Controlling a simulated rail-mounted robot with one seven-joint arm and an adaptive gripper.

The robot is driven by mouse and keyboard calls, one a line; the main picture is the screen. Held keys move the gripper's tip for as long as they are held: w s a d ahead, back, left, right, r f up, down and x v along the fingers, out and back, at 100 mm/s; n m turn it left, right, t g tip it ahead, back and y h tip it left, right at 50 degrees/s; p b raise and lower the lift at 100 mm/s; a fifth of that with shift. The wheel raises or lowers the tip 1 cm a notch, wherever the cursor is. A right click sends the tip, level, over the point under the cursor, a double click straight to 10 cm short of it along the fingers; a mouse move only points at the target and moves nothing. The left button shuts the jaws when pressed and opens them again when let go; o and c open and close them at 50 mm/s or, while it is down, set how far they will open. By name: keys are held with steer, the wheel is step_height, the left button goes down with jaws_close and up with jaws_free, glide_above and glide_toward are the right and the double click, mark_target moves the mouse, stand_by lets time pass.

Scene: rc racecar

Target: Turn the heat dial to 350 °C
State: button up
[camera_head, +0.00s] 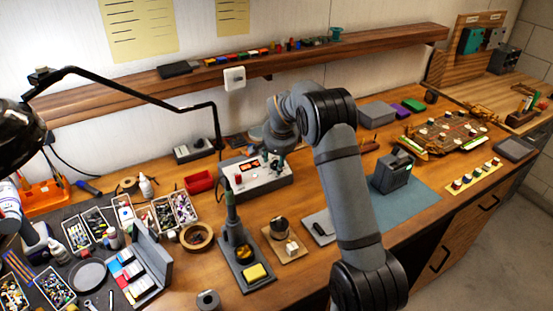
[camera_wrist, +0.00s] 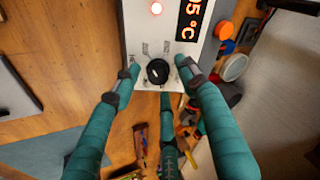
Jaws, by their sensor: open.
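The heat station (camera_head: 262,184) is a pale box with a lit red display, standing on the bench below the wall shelf. In the wrist view, its black heat dial (camera_wrist: 157,71) has a white pointer mark and printed labels around it. The red display (camera_wrist: 190,18) shows rotated digits ending in "5 °C"; the leading digits are cut off. My gripper (camera_wrist: 159,76) has teal fingers, open and spread around the dial, with tips on both sides and one below. I cannot tell if they touch it. In the head view, my gripper (camera_head: 273,156) is over the station's right part.
A soldering iron stand (camera_head: 242,255) is in front of the station. A red tray (camera_head: 199,181) lies to its left. The wooden shelf (camera_head: 130,92) runs behind, and a blue-grey mat (camera_head: 415,203) lies to the right.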

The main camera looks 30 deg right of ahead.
steer(key=shift+w+f, duration=0.1)
steer(key=shift+f, duration=0.1)
steer(key=shift+c, duration=0.6)
steer(key=shift+r, duration=0.15)
jaws_close()
